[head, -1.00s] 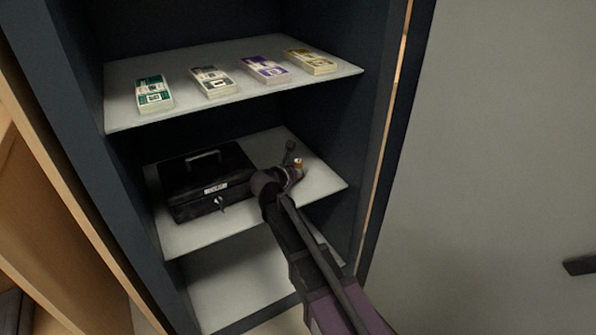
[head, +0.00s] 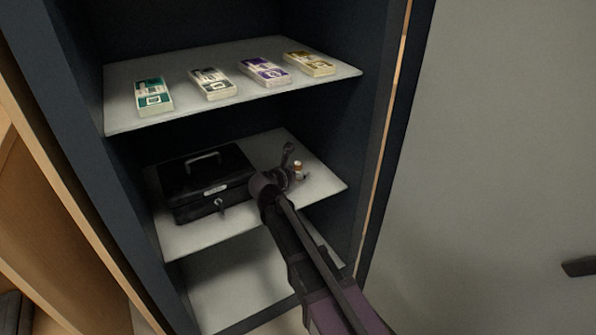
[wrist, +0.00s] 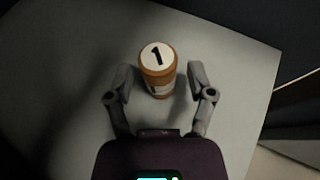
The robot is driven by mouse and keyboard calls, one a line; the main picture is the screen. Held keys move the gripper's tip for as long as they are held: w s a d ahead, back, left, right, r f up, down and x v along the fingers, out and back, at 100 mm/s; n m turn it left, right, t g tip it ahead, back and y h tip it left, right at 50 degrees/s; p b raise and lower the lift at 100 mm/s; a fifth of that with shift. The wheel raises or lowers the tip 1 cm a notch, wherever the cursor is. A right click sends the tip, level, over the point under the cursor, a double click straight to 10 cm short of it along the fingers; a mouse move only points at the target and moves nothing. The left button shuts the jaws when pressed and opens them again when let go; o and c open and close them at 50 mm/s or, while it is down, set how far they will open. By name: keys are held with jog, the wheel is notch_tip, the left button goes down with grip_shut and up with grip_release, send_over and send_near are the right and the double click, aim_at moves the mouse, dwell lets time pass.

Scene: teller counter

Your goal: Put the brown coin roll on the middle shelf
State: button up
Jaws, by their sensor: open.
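The brown coin roll (wrist: 158,72) stands upright on the middle shelf (wrist: 240,70), its white top marked "1". In the head view only its top part (head: 298,166) shows, beside my gripper on the right part of the shelf (head: 318,180). My gripper (wrist: 160,84) is open. In the wrist view its two fingers are spread on either side of the roll, with visible gaps between them and it. In the head view the gripper (head: 290,166) is partly hidden by my wrist.
A black cash box (head: 205,182) with a handle and a key stands left of my gripper on the middle shelf. Several banknote bundles (head: 265,72) lie on the upper shelf (head: 120,112) above. The lower shelf (head: 235,275) looks bare where visible. Dark cabinet walls (head: 375,120) flank the shelves.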

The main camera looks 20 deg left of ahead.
jog(key=p+v, duration=0.4)
jog(key=v, duration=0.7)
jog(key=shift+s+r, duration=0.15)
jog(key=shift+s, duration=0.1)
